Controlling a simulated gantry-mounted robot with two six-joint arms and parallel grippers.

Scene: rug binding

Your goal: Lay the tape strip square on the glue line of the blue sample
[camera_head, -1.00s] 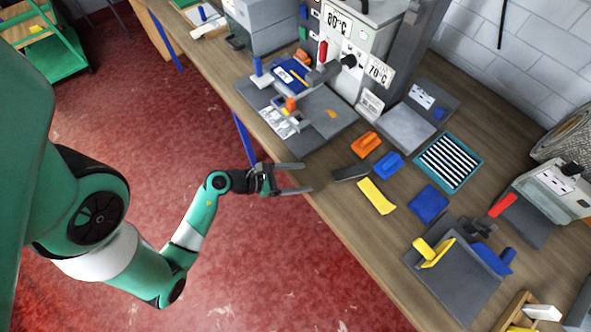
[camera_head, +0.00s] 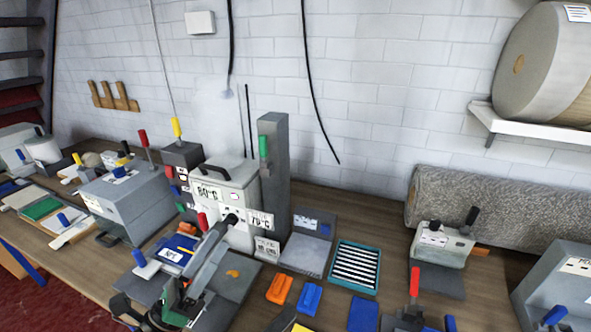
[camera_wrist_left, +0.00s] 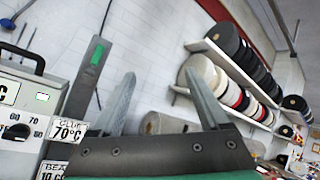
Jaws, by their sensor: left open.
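A blue piece (camera_head: 172,262) with a white label and a yellow strip lies on the plate in front of the heat press. Another flat blue piece (camera_head: 363,314) lies at the bottom edge of the head view. I cannot tell which is the blue sample, and no glue line can be made out. Pale strips lie in a teal-rimmed tray (camera_head: 378,262) right of the press. My left gripper (camera_head: 217,239) is in front of the press, fingers pointing up and away. In the left wrist view its two fingers (camera_wrist_left: 165,105) stand wide apart with nothing between them. My right gripper is out of view.
The heat press (camera_head: 236,184) with dials and temperature labels stands close behind my left gripper. An orange block (camera_head: 279,289) and a blue block (camera_head: 309,298) lie on the wooden bench. A grey rug roll (camera_head: 490,212) lies along the wall.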

